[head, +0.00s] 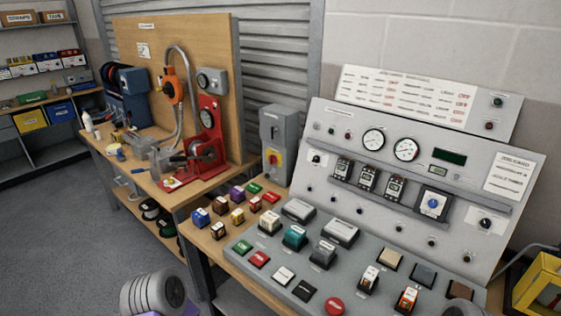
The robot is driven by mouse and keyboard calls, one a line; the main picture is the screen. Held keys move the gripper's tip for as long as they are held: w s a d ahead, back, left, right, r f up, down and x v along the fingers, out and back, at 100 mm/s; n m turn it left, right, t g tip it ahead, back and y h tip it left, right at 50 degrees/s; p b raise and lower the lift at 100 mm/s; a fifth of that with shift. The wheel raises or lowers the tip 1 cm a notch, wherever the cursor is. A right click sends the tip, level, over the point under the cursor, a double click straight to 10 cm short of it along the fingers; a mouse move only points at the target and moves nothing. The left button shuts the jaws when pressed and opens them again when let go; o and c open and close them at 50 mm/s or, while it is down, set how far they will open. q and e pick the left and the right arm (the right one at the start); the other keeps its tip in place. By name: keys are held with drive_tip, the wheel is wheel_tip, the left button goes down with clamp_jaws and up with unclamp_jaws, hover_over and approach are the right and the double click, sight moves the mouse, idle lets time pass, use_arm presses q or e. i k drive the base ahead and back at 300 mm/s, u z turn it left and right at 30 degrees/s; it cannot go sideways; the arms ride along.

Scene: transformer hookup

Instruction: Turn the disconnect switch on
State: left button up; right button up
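The likely disconnect switch is a tall grey box (281,135) standing on the bench between the wooden backboard and the sloped control panel. A small red and yellow rotary handle (273,157) sits on its front face. The handle is too small to tell its on or off position. A darker window or label shows above the handle. Neither gripper's fingers are in view. A grey rounded part of my arm shows at the bottom left, well below and left of the switch box, and touches nothing that I can see.
A sloped control panel (315,163) with gauges and knobs stands right of the switch box. Several colored blocks (237,216) lie on the bench in front of it. A red machine (206,148) stands to the left. Open floor (60,220) lies at the left.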

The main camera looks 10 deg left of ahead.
sight(272, 159)
drive_tip(key=k, duration=1.2)
drive_tip(key=u, duration=0.75)
drive_tip(key=i, duration=0.4)
drive_tip(key=u, duration=1.25)
drive_tip(key=i, duration=1.6)
drive_tip(key=z, duration=0.85)
drive_tip(key=i, duration=0.95)
drive_tip(key=z, duration=1.05)
